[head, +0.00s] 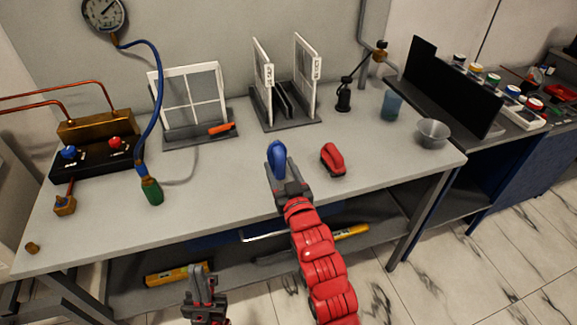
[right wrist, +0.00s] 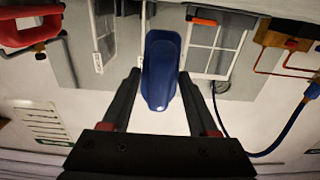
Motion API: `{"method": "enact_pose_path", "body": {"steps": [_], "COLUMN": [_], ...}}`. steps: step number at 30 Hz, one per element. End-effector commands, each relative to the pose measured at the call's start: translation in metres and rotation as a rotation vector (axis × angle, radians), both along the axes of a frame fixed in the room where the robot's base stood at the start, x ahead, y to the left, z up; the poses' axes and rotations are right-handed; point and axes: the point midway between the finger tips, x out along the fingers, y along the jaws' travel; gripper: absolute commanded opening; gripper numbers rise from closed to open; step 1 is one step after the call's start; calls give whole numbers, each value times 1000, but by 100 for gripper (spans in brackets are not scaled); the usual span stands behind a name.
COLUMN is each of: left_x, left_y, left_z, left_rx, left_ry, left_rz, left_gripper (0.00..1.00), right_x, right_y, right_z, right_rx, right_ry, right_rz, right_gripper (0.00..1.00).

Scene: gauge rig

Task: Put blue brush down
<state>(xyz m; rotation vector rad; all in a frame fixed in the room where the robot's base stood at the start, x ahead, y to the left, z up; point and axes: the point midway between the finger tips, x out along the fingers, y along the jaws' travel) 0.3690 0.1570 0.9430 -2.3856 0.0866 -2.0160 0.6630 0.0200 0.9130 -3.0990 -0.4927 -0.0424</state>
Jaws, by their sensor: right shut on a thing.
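The blue brush (head: 277,155) is held at the tips of my right gripper (head: 280,180), over the front middle of the grey table (head: 220,190). In the right wrist view the brush (right wrist: 161,65) sits between the two fingers of the gripper (right wrist: 160,82), which are shut on it. I cannot tell whether the brush touches the table. A red brush (head: 333,159) lies on the table just to its right. My left gripper (head: 202,278) is empty, low in front of the table; its jaw opening is unclear.
Behind the brush stands a rack with white upright panels (head: 303,80). To the left are a small window frame (head: 192,98) with an orange-handled tool (head: 222,129), and a blue hose (head: 157,85). A blue cup (head: 391,106) and grey bowl (head: 432,133) stand right. Clear tabletop surrounds the brushes.

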Motion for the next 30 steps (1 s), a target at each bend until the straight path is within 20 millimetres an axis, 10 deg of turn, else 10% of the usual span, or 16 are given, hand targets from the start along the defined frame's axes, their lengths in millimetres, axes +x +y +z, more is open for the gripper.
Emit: {"method": "enact_pose_path", "body": {"steps": [7,28,29,30], "left_x": [0,0,0,0], "left_y": [0,0,0,0], "left_z": [6,9,10,11], "left_rx": [0,0,0,0], "left_ry": [0,0,0,0], "left_rz": [0,0,0,0], "left_gripper": [0,0,0,0], "right_x": [37,39,39,39], "right_y": [-19,-20,-20,-20], "right_z": [-2,-43,-42,-42], "right_rx": [1,2,2,2], "right_ry": [-2,-3,-3,-3], "right_rz": [1,1,1,1], "right_gripper": [0,0,64,71]}}
